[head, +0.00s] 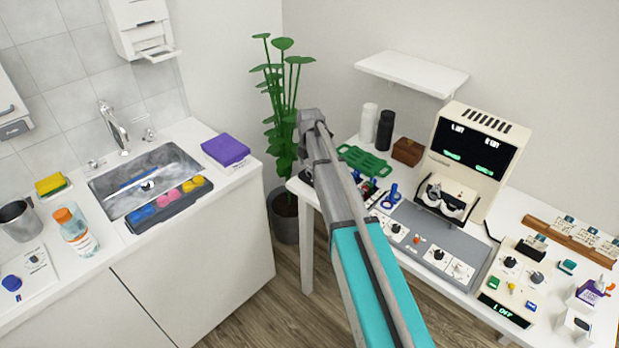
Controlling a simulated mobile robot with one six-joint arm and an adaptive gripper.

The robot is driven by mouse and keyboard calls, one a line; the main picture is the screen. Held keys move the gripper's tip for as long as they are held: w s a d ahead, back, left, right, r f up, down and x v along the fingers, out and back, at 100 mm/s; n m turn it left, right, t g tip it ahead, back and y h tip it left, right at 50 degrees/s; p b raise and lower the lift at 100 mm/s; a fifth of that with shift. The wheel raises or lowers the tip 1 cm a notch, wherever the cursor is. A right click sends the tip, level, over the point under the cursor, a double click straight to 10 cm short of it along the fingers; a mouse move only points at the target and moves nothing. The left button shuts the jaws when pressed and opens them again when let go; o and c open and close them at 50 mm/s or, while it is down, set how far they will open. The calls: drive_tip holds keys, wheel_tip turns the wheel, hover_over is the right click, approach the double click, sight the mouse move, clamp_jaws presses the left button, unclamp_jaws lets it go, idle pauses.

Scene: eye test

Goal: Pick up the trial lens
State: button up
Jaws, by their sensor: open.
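I cannot tell for sure which thing is the trial lens. A small blue ringed piece (391,196) lies on the right table, left of the grey panel, and may be a lens rim or a tool; it is too small to tell. Small red, green and dark pieces (370,187) lie beside it, partly hidden by my arm. My arm rises from the bottom edge across the table's left part, with a teal link and grey links. No gripper fingers show in the head view.
A cream device (474,150) with a dark screen stands on the right table behind a grey control panel (413,222). A green tray (366,161), bottles and a brown box (407,151) are behind. A sink counter (236,178) is left, a potted plant (285,215) between.

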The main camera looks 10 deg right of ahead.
drive_tip(key=shift+f+b, duration=0.3)
drive_tip(key=shift+f, duration=0.3)
drive_tip(key=c, duration=0.8)
